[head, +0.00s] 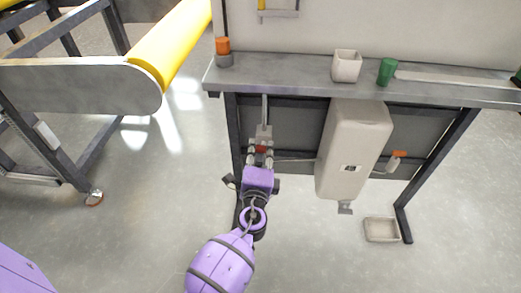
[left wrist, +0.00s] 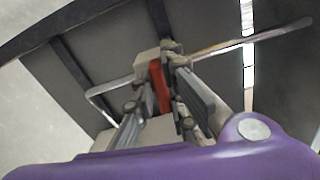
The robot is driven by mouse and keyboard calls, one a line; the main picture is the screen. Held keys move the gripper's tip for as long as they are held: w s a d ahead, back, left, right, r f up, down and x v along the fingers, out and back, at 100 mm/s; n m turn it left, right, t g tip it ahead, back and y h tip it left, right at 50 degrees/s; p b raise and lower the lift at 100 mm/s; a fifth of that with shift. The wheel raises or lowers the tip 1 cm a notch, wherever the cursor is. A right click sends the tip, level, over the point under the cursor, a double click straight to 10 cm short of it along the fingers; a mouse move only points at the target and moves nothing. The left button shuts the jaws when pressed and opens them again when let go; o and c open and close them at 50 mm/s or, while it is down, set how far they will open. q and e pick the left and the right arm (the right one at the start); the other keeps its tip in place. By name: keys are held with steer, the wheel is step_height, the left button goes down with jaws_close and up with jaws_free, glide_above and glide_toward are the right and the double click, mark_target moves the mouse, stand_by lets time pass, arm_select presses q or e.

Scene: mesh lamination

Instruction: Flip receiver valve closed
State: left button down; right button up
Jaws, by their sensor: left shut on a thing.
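My left gripper (head: 260,157) reaches under the bench's front edge, its fingers shut on a small red valve handle (head: 262,149). In the left wrist view the red handle (left wrist: 160,86) stands between the gripper's fingertips (left wrist: 155,95), partly hidden by them. A pale grey valve body (left wrist: 147,62) sits behind the handle, with a thin pipe running out to both sides. In the head view a vertical grey pipe (head: 264,110) comes down to the valve. A beige tank (head: 352,150) hangs to the right of it. My right gripper is not in view.
The grey bench (head: 300,80) carries an orange-topped item (head: 223,50), a white square cup (head: 346,65) and a green cup (head: 386,71). An orange-topped fitting (head: 397,158) is right of the tank. A shallow tray (head: 381,229) lies on the floor. A yellow roller (head: 180,40) stands left.

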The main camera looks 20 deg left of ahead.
arm_select(q)
steer(key=shift+f+n+b, duration=0.25)
steer(key=shift+n+b, duration=0.15)
steer(key=shift+b, duration=0.4)
steer(key=shift+n+b, duration=0.3)
steer(key=shift+b, duration=0.05)
steer(key=shift+r, duration=0.15)
steer(key=c, duration=1.8)
jaws_free()
steer(key=shift+s, duration=0.1)
steer(key=v, duration=1.2)
steer(key=shift+r, duration=0.1)
